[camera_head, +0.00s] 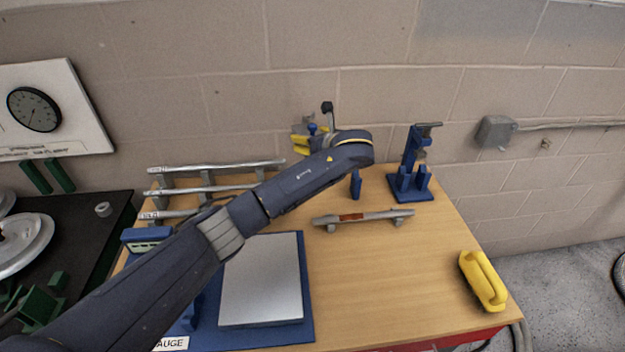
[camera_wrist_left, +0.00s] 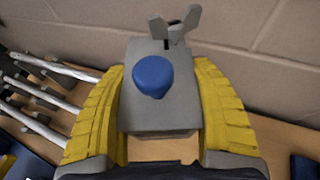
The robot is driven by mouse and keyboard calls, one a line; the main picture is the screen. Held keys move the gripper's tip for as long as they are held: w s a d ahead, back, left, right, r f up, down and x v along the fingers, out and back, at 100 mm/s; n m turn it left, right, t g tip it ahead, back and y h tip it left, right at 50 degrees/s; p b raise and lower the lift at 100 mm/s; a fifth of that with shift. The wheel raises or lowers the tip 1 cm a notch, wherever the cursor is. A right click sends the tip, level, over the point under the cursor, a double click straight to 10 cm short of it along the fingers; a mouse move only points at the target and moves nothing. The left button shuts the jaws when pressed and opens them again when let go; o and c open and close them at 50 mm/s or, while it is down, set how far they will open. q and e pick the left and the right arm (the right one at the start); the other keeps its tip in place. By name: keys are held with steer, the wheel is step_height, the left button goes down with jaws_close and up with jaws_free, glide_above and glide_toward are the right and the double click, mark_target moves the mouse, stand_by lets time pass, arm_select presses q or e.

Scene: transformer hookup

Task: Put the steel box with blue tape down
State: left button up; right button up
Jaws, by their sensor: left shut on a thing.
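My left gripper (camera_head: 304,140) reaches over the back of the wooden table near the wall. Its yellow fingers are shut on a grey steel box (camera_wrist_left: 183,88), one finger on each side in the left wrist view (camera_wrist_left: 160,120). A blue rounded piece (camera_wrist_left: 153,76) sits on the box's face, and a grey forked piece sticks up at its far end. In the head view only a bit of blue and grey shows between the fingers, and my wrist hides the rest. I cannot tell whether the box touches anything. My right gripper is not in view.
A blue stand (camera_head: 411,192) is at the back right. A grey bar (camera_head: 375,216) with an orange band lies mid-table. Several metal rods (camera_head: 215,166) lie back left. A silver plate (camera_head: 262,285) on blue is in front. A yellow handle (camera_head: 482,281) is right.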

arm_select(q)
step_height(320, 180, down, 15)
stand_by(0.8)
steer(key=shift+f, duration=0.1)
steer(key=o, duration=1.4)
steer(key=shift+s, duration=0.1)
steer(key=v, duration=1.2)
